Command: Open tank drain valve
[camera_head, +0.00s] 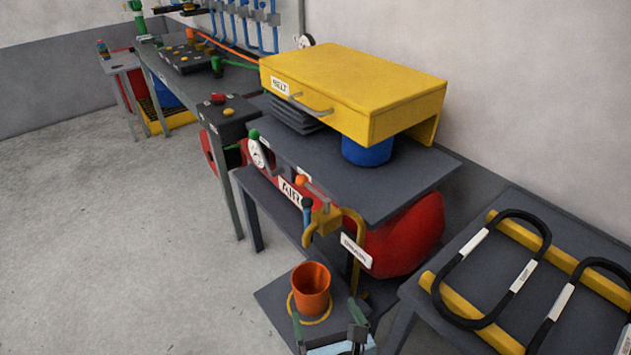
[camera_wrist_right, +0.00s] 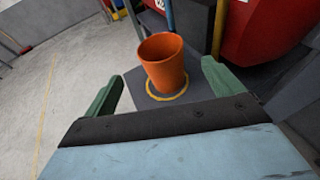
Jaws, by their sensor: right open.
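The red tank (camera_head: 405,238) lies under a dark shelf. A brass-coloured drain tap (camera_head: 322,222) with a curved pipe and a "DRAIN" label (camera_head: 356,251) hangs at its front end. A small blue-topped lever (camera_head: 307,210) stands by the tap; whether the valve is open cannot be told. An orange cup (camera_head: 311,288) stands upright inside a yellow ring on a dark plate, and it also shows in the right wrist view (camera_wrist_right: 163,66). My right gripper (camera_head: 325,312) is open and empty, its green fingers on the near side of the cup, below the tap. My left gripper is not in view.
A yellow "BELT" drawer box (camera_head: 350,85) sits above the tank shelf. A dark table (camera_head: 500,255) with black belts on yellow bars stands at the right. A workbench (camera_head: 225,85) runs along the back. The floor (camera_head: 130,250) at the left is clear.

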